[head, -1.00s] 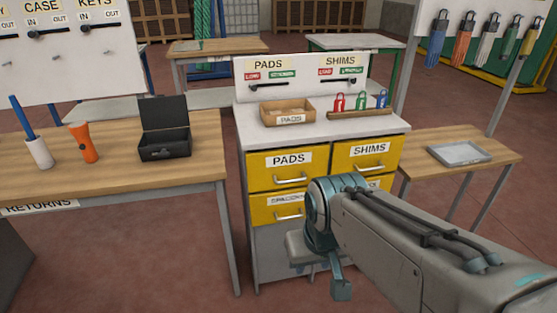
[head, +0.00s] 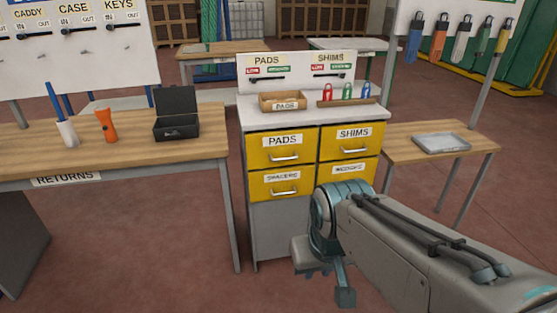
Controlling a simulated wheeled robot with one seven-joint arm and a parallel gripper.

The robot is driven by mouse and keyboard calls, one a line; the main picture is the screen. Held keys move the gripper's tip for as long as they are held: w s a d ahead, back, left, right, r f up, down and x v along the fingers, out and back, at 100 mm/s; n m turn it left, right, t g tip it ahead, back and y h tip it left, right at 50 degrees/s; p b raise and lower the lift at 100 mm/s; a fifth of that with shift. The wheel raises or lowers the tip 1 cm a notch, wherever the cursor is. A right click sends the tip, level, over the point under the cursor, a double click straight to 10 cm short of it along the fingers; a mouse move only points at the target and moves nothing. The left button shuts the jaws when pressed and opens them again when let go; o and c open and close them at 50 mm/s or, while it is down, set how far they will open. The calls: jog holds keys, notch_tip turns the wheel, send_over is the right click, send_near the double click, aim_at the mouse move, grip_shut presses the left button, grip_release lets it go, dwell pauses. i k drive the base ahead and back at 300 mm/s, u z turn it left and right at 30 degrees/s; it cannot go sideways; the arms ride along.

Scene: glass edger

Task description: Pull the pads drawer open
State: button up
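The yellow pads drawer (head: 283,151) is the upper left of the cabinet's drawers, in the head view. It carries a PADS label and a silver bar handle (head: 284,158), and its front looks flush with its neighbours, so it appears shut. My gripper (head: 330,278) hangs low in front of the cabinet, below and to the right of the drawer and apart from its handle. One finger hangs down, but the other is not clear, so its opening cannot be made out.
The cabinet top (head: 305,115) holds a PADS box (head: 283,102) and several small coloured locks. The yellow shims drawer (head: 349,144) is to the right. A wooden table (head: 200,152) with a black case (head: 176,125) stands left; a smaller table with a grey tray (head: 441,143) stands right.

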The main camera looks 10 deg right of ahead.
aim_at(281, 147)
jog(key=z, duration=0.55)
jog(key=i, duration=1)
jog(key=u, duration=0.05)
